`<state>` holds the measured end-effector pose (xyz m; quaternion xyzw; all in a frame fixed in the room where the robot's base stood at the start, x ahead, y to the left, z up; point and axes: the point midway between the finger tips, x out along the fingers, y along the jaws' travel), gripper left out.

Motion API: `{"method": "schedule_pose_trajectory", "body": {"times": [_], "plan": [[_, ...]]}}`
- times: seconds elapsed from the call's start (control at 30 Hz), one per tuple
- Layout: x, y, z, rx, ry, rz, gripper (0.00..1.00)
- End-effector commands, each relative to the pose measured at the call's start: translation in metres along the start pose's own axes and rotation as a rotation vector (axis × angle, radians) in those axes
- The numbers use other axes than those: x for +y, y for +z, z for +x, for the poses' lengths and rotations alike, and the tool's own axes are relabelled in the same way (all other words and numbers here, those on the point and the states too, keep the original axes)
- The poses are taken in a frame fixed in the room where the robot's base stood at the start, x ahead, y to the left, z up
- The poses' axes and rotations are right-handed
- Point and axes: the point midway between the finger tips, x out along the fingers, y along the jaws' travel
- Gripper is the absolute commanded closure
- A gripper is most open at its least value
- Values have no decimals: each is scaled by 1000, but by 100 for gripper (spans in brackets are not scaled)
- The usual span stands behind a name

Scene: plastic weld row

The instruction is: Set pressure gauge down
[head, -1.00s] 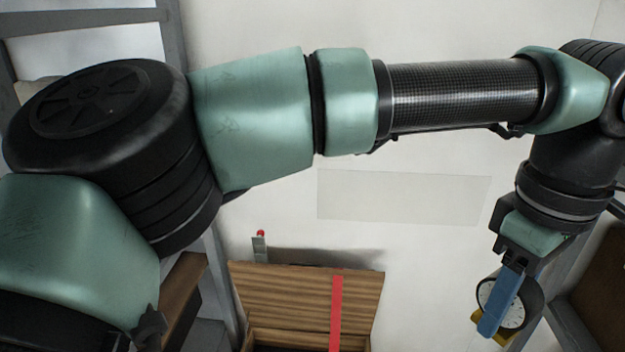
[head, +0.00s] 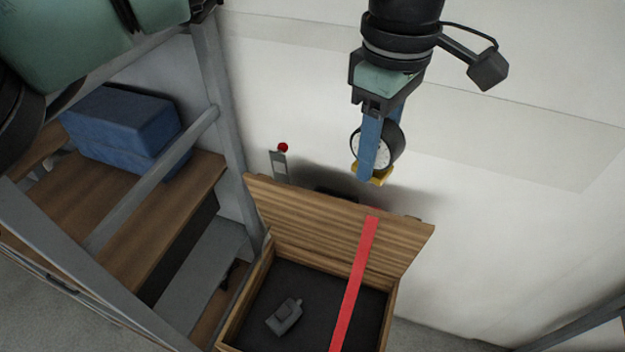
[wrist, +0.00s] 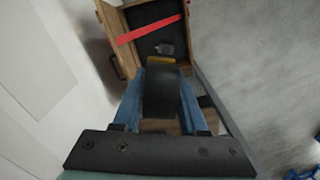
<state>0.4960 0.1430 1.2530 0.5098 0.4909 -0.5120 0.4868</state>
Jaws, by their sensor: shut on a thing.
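The pressure gauge (head: 391,140) has a round white dial, a dark round case and a yellow base (head: 379,177). My gripper (head: 369,172) has blue fingers and is shut on the gauge. In the head view it holds the gauge in the air, above and behind the raised lid of a wooden box. In the wrist view the gauge's dark case (wrist: 161,95) sits between the two blue fingers (wrist: 160,92), with the box beyond. The finger on the far side is mostly hidden in the head view.
The open wooden box (head: 257,292) has a dark floor and a raised lid (head: 312,212). A red strip (head: 354,285) crosses lid and opening. A small grey object (head: 284,316) lies inside. A blue case (head: 125,130) sits on a wooden shelf (head: 200,170) at left, behind grey rails.

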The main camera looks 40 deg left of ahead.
Motion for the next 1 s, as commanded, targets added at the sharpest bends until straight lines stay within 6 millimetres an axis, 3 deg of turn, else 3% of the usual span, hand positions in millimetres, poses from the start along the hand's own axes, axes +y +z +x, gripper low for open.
{"method": "schedule_pose_trajectory", "body": {"times": [0.03,1.0], "plan": [[0,0,34,-2,-1,2,100],[3,-4,371,0,-5,37,100]]}}
